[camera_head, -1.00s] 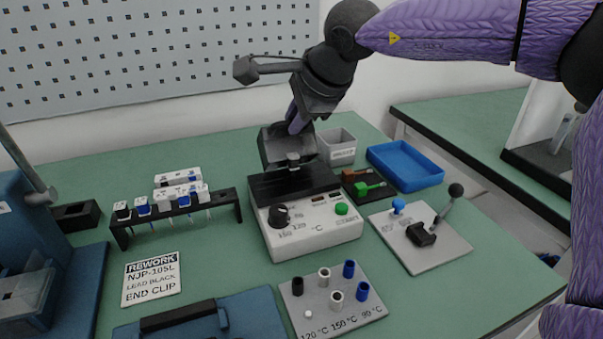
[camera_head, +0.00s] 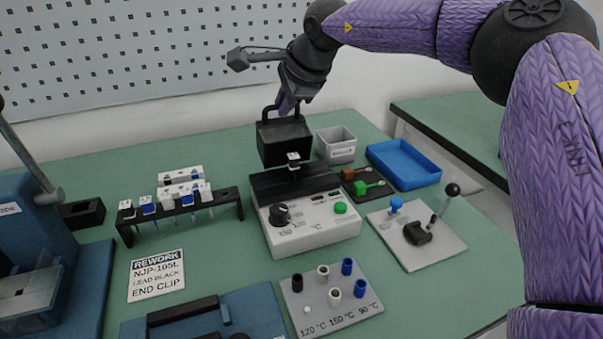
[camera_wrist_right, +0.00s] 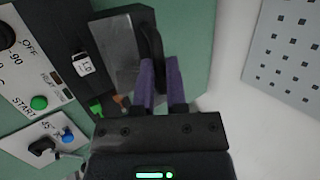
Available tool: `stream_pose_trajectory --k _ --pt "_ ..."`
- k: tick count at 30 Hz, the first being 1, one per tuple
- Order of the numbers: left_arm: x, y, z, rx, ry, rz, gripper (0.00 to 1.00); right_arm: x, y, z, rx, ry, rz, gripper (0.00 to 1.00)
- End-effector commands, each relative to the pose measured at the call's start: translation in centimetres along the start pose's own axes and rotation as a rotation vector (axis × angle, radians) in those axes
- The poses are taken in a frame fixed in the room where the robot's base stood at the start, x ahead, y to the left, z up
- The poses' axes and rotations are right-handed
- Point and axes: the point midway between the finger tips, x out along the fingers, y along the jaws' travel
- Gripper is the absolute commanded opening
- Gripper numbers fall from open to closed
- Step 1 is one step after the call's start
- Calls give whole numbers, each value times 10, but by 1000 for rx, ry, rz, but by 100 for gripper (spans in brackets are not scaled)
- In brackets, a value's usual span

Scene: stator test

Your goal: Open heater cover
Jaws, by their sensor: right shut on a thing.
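The heater (camera_head: 313,231) is a white box with a black knob, a green button and a black top, mid-table. Its black cover (camera_head: 284,145) is raised and stands about upright at the back, handle (camera_head: 270,113) uppermost. A small white labelled part (camera_head: 293,158) sits in front of the cover; it also shows in the right wrist view (camera_wrist_right: 83,64). My right gripper (camera_head: 287,105) is at the handle, coming from above and behind. In the right wrist view its purple fingers (camera_wrist_right: 161,82) are shut around the black handle (camera_wrist_right: 152,45) beside the cover's grey-lit face (camera_wrist_right: 115,50).
A grey bin (camera_head: 336,149) and blue tray (camera_head: 405,167) stand right of the cover. A rack of clips (camera_head: 180,207) is left. A lever plate (camera_head: 440,250) and peg plate (camera_head: 325,312) lie in front. The pegboard wall (camera_head: 140,60) is behind.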

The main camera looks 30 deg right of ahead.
Motion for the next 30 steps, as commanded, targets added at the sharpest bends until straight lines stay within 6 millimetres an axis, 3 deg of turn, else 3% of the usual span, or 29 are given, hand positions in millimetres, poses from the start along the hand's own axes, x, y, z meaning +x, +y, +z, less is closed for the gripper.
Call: stream_pose_trajectory --k 11,28,29,30 --pt "-1 -2 -10 -1 16 -4 0 21 -17 -4 1 1 -2 0" --pt "3 0 -2 0 1 -1 0 29 -21 -6 -1 -1 -1 0" --pt "3 0 -1 0 0 -1 0 29 -21 -6 -1 -1 -1 22" --pt "3 0 0 0 -1 0 0 29 -21 -6 -1 -1 -1 31"
